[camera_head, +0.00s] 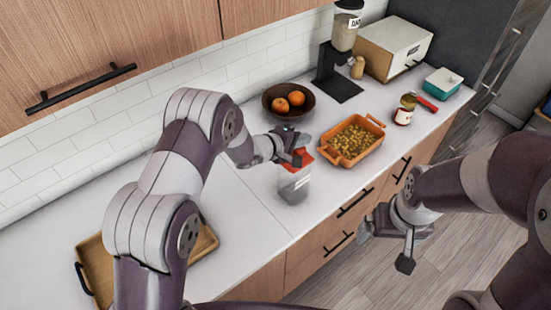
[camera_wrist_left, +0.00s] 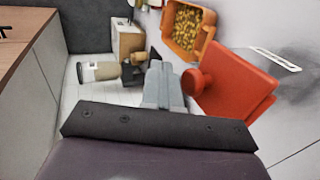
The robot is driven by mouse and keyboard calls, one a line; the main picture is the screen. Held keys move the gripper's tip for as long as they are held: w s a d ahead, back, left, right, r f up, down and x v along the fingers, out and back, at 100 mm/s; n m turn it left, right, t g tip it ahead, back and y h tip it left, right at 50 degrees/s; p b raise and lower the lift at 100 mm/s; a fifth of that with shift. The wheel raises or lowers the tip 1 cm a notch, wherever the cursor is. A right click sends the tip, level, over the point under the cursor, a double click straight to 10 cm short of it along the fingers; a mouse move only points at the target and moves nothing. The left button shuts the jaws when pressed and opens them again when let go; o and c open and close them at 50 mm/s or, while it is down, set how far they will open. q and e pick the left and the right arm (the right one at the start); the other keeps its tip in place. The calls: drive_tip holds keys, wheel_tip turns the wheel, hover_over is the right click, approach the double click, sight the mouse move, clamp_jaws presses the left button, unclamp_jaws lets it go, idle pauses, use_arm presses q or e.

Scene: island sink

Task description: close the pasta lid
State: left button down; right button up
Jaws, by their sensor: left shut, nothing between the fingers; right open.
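A clear jar (camera_head: 294,186) with a white label stands on the counter near its front edge. Its red-orange lid (camera_head: 289,163) is at the top, partly hidden by my left gripper (camera_head: 298,157). In the left wrist view the square lid (camera_wrist_left: 237,98) with its round knob shows large, just right of my left gripper's fingers (camera_wrist_left: 164,84). These fingers are shut and empty, close beside the knob; I cannot tell if they touch it. Whether the lid sits fully flush is unclear. My right gripper (camera_head: 386,245) is open and empty, in front of the drawers.
An orange baking dish (camera_head: 334,157) of food stands just right of the jar. Behind are a dark fruit bowl (camera_head: 270,108) and a coffee grinder (camera_head: 338,65). A sauce jar (camera_head: 404,112) and a teal box (camera_head: 442,83) stand further right. A wooden tray (camera_head: 97,262) lies at the left.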

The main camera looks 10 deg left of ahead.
use_arm(q)
drive_tip(key=shift+r+p, duration=0.5)
drive_tip(key=shift+r, duration=0.2)
drive_tip(key=shift+s+a, duration=0.15)
drive_tip(key=shift+a, duration=0.1)
drive_tip(key=b+v, duration=0.4)
drive_tip(key=v, duration=0.7)
drive_tip(key=s+a+f+m+g+y+b, duration=0.25)
drive_tip(key=s+a+f+m+y, duration=0.4)
drive_tip(key=a+f+y, duration=0.35)
drive_tip(key=s+f+m+g+b, duration=0.1)
drive_tip(key=s+g+b, duration=0.4)
drive_tip(key=s, duration=1.1)
drive_tip(key=shift+a+m+g+h+b, duration=0.2)
drive_tip(key=shift+m+g+h+b, duration=0.15)
drive_tip(key=shift+m+b, duration=0.65)
